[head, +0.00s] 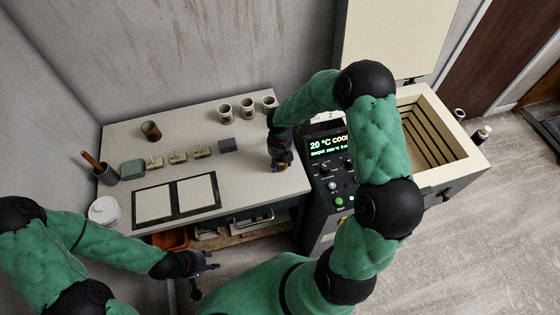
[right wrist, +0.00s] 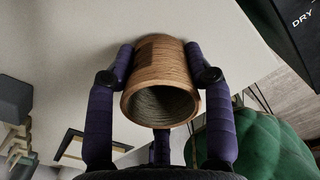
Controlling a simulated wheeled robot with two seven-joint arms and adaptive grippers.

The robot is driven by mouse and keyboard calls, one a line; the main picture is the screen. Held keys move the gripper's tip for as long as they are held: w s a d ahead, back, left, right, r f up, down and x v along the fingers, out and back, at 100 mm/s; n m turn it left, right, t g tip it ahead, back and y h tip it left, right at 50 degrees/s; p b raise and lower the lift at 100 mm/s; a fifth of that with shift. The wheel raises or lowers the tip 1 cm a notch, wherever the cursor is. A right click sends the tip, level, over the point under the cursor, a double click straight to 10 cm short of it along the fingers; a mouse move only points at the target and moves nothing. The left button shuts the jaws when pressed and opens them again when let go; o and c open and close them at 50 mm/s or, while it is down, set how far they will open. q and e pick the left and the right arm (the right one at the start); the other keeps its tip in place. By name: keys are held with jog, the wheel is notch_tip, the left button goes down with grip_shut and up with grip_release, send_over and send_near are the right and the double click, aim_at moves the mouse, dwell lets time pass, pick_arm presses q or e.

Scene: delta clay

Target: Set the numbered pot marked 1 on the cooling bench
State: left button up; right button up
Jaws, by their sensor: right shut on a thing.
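My right gripper (head: 281,165) is low over the right end of the pale bench (head: 245,175). In the right wrist view its purple fingers (right wrist: 160,85) are shut on a brown, streaked pot (right wrist: 160,62), its open mouth toward the camera. No number is readable on it. In the head view the held pot is mostly hidden by the gripper; I cannot tell whether it touches the bench. Another brown pot (head: 151,131) and three pale pots (head: 225,111), (head: 246,108), (head: 269,104) stand along the back. My left gripper (head: 204,279) is open and empty in front of the bench.
Two black-framed pale panels (head: 153,204), (head: 197,192) lie at the bench's front. Small blocks (head: 178,157), a grey-green box (head: 132,169), a tool cup (head: 107,175) and a white round tub (head: 104,210) are further left. The open kiln (head: 455,135) and its control panel (head: 328,165) stand right.

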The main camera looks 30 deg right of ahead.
jog(key=shift+f, duration=0.1)
jog(key=o, duration=1.3)
notch_tip(320, 180, up, 12)
jog(key=p, duration=0.3)
